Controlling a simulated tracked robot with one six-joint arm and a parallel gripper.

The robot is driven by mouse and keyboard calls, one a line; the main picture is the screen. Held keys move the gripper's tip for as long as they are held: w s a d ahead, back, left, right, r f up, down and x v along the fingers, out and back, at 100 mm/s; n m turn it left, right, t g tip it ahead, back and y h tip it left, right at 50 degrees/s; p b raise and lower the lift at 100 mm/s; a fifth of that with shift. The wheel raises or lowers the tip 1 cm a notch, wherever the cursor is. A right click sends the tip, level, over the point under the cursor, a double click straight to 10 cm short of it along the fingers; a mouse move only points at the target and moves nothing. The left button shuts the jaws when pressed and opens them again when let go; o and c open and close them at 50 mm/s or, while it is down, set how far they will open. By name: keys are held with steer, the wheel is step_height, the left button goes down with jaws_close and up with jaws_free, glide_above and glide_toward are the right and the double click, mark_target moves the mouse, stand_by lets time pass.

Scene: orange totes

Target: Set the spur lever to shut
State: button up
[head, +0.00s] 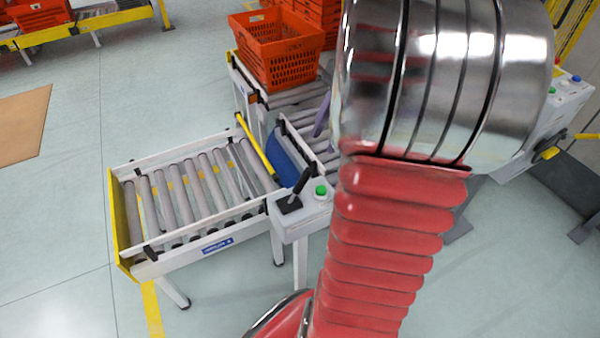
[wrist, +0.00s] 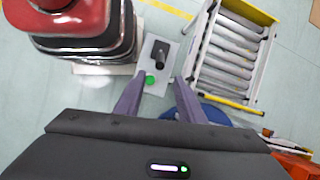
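The spur lever (head: 299,188) is a black handle on a grey control box (head: 305,215) beside a green button (head: 321,190). In the head view it leans up and to the right. In the wrist view the lever (wrist: 160,56) stands just beyond my fingertips, with the green button (wrist: 150,79) between them. My gripper (wrist: 160,80) has two purple fingers spread apart with nothing between them. In the head view my arm hides most of the gripper; only a bit of purple finger shows, behind the box. The gripper appears apart from the lever.
A short roller spur (head: 200,190) with white rails lies left of the box; no tote is on it. A yellow bar (head: 257,144) and a blue curved part (head: 290,157) are at its inner end. An orange tote (head: 275,50) sits on rollers behind.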

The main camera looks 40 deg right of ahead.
mark_target(305, 178)
steer(key=x, duration=1.4)
steer(key=shift+c, duration=0.4)
jaws_close()
stand_by(0.3)
